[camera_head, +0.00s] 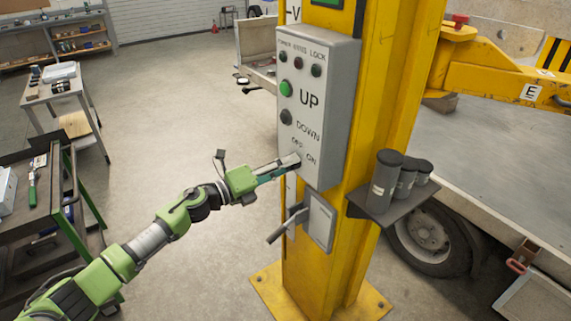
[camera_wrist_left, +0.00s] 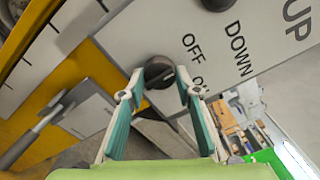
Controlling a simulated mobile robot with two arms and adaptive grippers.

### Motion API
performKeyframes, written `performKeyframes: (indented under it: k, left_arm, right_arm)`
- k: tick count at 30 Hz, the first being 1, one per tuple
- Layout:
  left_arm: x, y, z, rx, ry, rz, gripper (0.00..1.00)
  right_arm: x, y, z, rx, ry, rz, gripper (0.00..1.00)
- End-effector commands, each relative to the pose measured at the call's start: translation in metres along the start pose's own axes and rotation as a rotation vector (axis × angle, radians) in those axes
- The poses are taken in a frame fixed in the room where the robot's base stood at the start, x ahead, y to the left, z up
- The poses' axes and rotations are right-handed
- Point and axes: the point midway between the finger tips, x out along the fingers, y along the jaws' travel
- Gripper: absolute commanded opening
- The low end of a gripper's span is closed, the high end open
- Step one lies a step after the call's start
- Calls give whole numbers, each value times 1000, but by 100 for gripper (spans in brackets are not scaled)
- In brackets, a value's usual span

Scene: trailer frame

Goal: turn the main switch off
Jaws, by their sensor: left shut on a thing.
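The main switch is a dark round knob (camera_wrist_left: 160,72) low on the grey control box (camera_head: 318,75), by the "OFF" and "ON" labels. My left gripper (camera_head: 289,163) reaches it from the left. In the left wrist view its two fingers (camera_wrist_left: 158,88) are at either side of the knob and shut on it. In the head view the fingers hide the knob. I cannot clearly tell which label the knob points to. My right gripper is not in view.
The box hangs on a yellow post (camera_head: 357,145). A green button (camera_head: 285,88) and a dark button (camera_head: 286,117) sit above the switch. A lever (camera_head: 287,225) juts out below. A shelf with dark cylinders (camera_head: 385,180) is at the right. Open floor lies left of the post.

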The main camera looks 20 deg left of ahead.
Motion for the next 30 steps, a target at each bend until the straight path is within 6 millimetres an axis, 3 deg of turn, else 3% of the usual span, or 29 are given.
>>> performKeyframes:
  k: [11,12,14,25,30]
  left_arm:
    - [0,0,0,-11,-1,0,9]
    - [0,0,0,-11,-1,0,33]
    - [0,0,0,-11,-1,0,47]
    - [-2,0,0,-8,0,1,47]
    - [-17,2,0,-10,0,2,47]
  right_arm:
    - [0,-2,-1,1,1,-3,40]
    - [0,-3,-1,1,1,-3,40]
    - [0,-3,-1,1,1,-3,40]
    - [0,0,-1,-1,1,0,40]
    - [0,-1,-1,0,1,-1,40]
